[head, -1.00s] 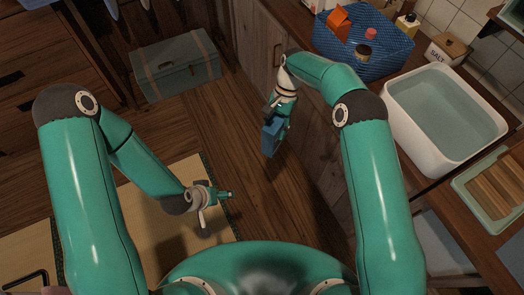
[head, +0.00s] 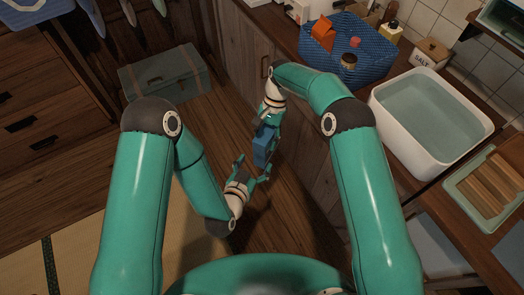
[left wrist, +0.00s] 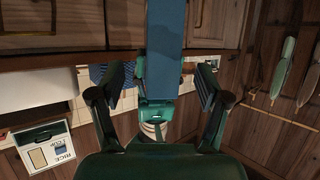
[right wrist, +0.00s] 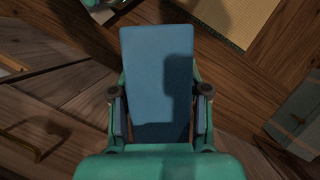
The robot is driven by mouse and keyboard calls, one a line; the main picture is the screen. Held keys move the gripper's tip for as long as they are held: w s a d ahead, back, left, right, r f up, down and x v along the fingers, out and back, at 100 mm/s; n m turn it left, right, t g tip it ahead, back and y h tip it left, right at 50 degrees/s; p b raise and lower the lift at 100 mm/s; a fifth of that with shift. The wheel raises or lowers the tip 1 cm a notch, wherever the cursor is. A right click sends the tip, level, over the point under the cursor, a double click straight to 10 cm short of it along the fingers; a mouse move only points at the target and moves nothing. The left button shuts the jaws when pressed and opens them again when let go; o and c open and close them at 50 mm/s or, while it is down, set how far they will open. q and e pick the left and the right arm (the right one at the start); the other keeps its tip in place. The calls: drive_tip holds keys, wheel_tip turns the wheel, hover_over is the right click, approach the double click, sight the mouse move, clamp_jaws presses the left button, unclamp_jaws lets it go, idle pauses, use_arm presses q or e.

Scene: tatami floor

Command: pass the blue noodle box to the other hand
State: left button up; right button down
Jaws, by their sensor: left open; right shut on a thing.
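The blue noodle box (head: 262,146) hangs below my right gripper (head: 267,127), which is shut on its upper part. In the right wrist view the box (right wrist: 158,80) stands between the two fingers and points away from the palm. My left gripper (head: 253,171) is open, just below and to the left of the box's lower end.
A wooden counter at the right carries a blue woven basket (head: 367,62), a white water basin (head: 381,109), a salt box (head: 429,54) and a green tray (head: 457,188). The cabinet front is close to the right gripper. A grey-green chest (head: 165,82) stands on the floor.

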use_arm(q)
drive_tip(key=x, duration=1)
drive_tip(key=shift+f, duration=0.1)
drive_tip(key=c, duration=1.4)
use_arm(e)
drive_tip(key=shift+a, duration=0.1)
use_arm(q)
drive_tip(key=shift+w, duration=0.1)
clamp_jaws()
use_arm(e)
drive_tip(key=shift+c, duration=2.3)
unclamp_jaws()
